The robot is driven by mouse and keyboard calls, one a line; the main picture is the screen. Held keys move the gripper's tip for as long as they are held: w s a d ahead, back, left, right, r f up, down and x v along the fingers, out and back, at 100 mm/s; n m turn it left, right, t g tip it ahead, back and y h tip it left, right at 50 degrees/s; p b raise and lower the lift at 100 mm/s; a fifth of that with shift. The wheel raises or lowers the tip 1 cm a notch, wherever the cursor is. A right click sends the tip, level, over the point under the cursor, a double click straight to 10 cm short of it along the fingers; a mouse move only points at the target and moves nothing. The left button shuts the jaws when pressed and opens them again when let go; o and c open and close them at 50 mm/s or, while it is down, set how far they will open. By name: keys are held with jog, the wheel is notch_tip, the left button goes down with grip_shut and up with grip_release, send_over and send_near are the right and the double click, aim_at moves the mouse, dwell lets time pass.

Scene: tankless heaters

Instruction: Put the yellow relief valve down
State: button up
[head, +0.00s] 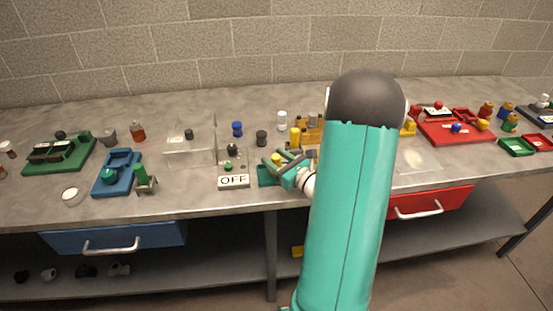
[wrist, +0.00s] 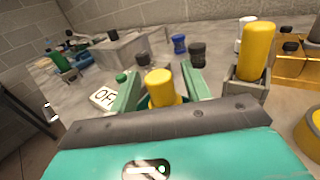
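The yellow relief valve (wrist: 161,87) stands between the two green fingers of my gripper (wrist: 160,82) in the wrist view. In the head view its yellow top (head: 276,158) shows between the fingers of my gripper (head: 284,164). The fingers are spread, with a narrow gap seen beside the valve. The valve's lower part is hidden by my gripper's dark palm edge. A green tray (head: 265,177) lies under my gripper, partly covered by it. I cannot tell whether the valve touches the tray.
An OFF sign (head: 233,181) stands left of my gripper. A taller yellow cylinder (wrist: 257,50) stands in a grey holder to the right. A clear box (head: 190,148), blue tray (head: 117,172) and red tray (head: 452,124) share the bench.

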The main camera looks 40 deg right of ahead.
jog(key=shift+r, duration=0.1)
jog(key=shift+s, duration=0.25)
jog(key=s, duration=1.1)
jog(key=shift+s+d+r, duration=0.1)
jog(key=shift+s+d, duration=0.05)
jog(key=shift+s, duration=0.1)
jog(key=w+a+r+n+g+y, duration=0.1)
jog(key=a+r+n+g+y, duration=0.2)
jog(key=a+n, duration=0.45)
jog(key=a+r+n+g+y, duration=0.1)
jog(key=a+n+g+y, duration=0.3)
jog(key=a, duration=0.6)
jog(key=w+a+r+n+g+y, duration=0.1)
jog(key=a+r+n+g+y, duration=0.2)
jog(key=a+n+g, duration=0.35)
jog(key=s+a+r+n+g+h, duration=0.1)
jog(key=s+a+n+g+h, duration=0.1)
jog(key=s+a+n+h, duration=0.45)
notch_tip(320, 180, up, 7)
jog(key=a+n+t+h, duration=0.1)
jog(key=n+t+h, duration=0.2)
jog(key=n, duration=0.8)
jog(key=shift+h, duration=0.55)
jog(key=shift+s, duration=0.1)
